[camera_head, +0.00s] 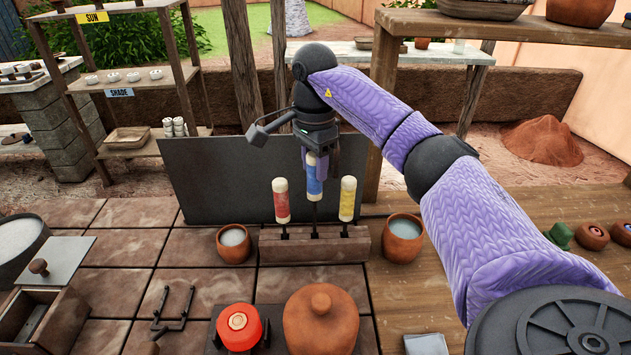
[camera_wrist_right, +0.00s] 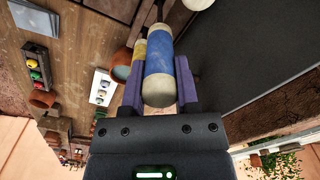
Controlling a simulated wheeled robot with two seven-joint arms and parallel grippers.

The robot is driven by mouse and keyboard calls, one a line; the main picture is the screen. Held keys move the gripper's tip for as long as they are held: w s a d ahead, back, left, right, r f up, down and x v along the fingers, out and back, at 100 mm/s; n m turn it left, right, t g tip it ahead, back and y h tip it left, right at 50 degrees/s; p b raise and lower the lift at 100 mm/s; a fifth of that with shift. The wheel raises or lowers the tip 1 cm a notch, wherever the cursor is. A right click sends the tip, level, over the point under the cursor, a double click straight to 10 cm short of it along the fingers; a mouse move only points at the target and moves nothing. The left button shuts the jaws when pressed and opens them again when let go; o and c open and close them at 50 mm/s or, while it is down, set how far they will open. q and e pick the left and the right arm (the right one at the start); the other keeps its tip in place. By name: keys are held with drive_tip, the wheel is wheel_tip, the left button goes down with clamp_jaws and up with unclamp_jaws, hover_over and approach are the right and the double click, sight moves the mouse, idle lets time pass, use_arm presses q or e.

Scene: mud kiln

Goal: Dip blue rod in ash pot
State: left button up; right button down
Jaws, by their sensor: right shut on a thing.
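The blue rod (camera_head: 315,187) has a cream top and tip with a blue band, and stands upright over the middle of the wooden rack (camera_head: 330,249). My right gripper (camera_head: 317,160) is shut on its upper end from above; the rod also shows between the fingers in the wrist view (camera_wrist_right: 160,76). Its dark stem runs down to the rack; whether it is still in the slot I cannot tell. A clay pot (camera_head: 234,244) with pale grey contents stands left of the rack, and another clay pot (camera_head: 404,238) with pale contents stands right. Which holds ash is unclear. My left gripper is not in view.
A red rod (camera_head: 282,200) and a yellow rod (camera_head: 347,198) stand in the rack on either side of the blue one, lower. A dark panel (camera_head: 215,178) stands behind. A lidded clay jar (camera_head: 321,322) and a red-orange item (camera_head: 238,328) stand in front.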

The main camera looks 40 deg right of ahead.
wheel_tip(320, 180, up, 4)
drive_tip(key=shift+f+p, duration=0.1)
drive_tip(key=shift+p, duration=0.3)
drive_tip(key=shift+r, duration=0.3)
drive_tip(key=shift+r+p, duration=0.1)
drive_tip(key=shift+p, duration=0.55)
